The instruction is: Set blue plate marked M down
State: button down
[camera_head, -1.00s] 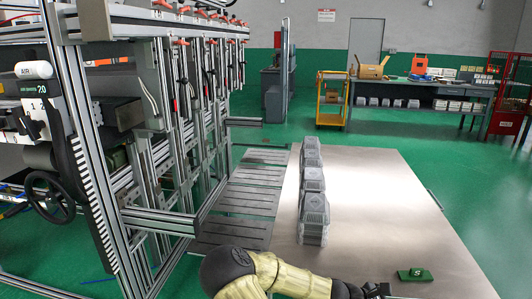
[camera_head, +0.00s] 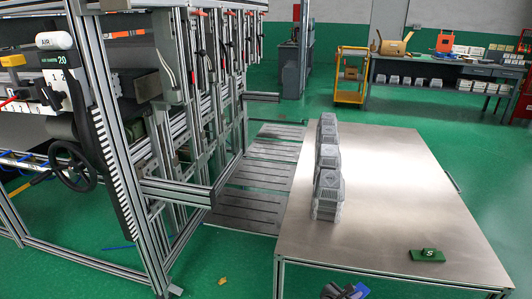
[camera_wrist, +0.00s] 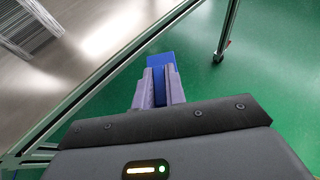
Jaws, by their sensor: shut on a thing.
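In the wrist view my gripper (camera_wrist: 159,88) is shut on a blue plate (camera_wrist: 160,61), which sticks out past the fingertips. Its M mark does not show. The gripper is outside the table's edge, with green floor behind the plate. In the head view my gripper (camera_head: 343,291) is at the bottom edge, in front of the table (camera_head: 385,205), mostly cut off. A green plate (camera_head: 428,256) marked S lies on the table's front right part.
Stacked grey foil trays (camera_head: 328,190) stand in a row along the table's left side; some show in the wrist view (camera_wrist: 27,28). A metal-framed machine (camera_head: 130,130) stands at left. The table's middle and right are largely clear.

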jog(key=w+a+n+t+y, duration=0.5)
jog(key=w+a+n+y, duration=0.1)
jog(key=a+n+y, duration=0.55)
jog(key=s+r+p, duration=0.2)
jog(key=r+p, duration=1.1)
jog(key=s+r+p, duration=0.2)
jog(key=r+p, duration=1.1)
jog(key=r, duration=0.1)
jog(key=shift+a+r+m+h, duration=0.25)
jog(key=shift+a+m+h, duration=0.1)
jog(key=shift+m, duration=0.1)
jog(key=shift+s+f, duration=0.15)
jog(key=s+f, duration=0.4)
jog(key=f, duration=0.1)
jog(key=shift+f, duration=0.15)
jog(key=shift+s, duration=0.1)
